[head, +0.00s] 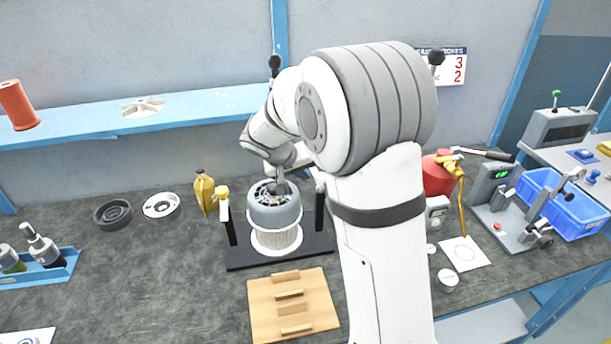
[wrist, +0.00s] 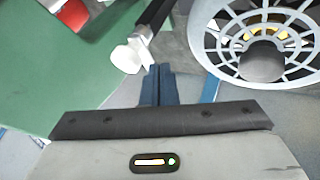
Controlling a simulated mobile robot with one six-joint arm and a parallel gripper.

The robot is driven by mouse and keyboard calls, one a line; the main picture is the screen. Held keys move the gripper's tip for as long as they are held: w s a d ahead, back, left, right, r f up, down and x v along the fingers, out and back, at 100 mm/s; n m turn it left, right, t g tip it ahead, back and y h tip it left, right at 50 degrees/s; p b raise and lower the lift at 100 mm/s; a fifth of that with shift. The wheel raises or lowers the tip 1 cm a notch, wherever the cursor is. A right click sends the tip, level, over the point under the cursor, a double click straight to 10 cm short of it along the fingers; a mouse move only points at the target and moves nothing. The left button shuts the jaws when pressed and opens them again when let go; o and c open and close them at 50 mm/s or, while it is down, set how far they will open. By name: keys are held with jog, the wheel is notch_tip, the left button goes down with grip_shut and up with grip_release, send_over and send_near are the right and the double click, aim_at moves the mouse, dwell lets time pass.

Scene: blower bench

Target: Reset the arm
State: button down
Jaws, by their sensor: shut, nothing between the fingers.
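My arm reaches across the middle of the head view to a grey, round blower unit (head: 274,212) on a white ribbed base. My gripper (head: 280,187) is at the unit's top, partly hidden by my own arm, and I cannot tell whether it touches. In the wrist view the dark fingers (wrist: 157,85) are together with nothing between them. The vented round top of the blower (wrist: 262,35) shows at the upper right there, apart from the fingers in the picture.
The unit stands on a black stand (head: 240,256) with upright posts. A wooden rack (head: 262,318) lies in front. A yellow bottle (head: 204,192) and dark ring (head: 113,213) are left. A red container (head: 437,176) and blue bin (head: 570,208) are right. A shelf (head: 80,125) runs behind.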

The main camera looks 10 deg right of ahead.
jog(key=p+v, duration=0.1)
jog(key=v, duration=0.6)
jog(key=s+d+n+y, duration=0.1)
jog(key=s+y, duration=0.2)
jog(key=s, duration=1.1)
jog(key=s+d+r+g+y, duration=0.1)
jog(key=s+d+y, duration=0.1)
jog(key=s, duration=1.2)
jog(key=shift+s+d+n+y, duration=0.2)
jog(key=shift+s+n+y, duration=0.1)
jog(key=shift+n+y, duration=0.15)
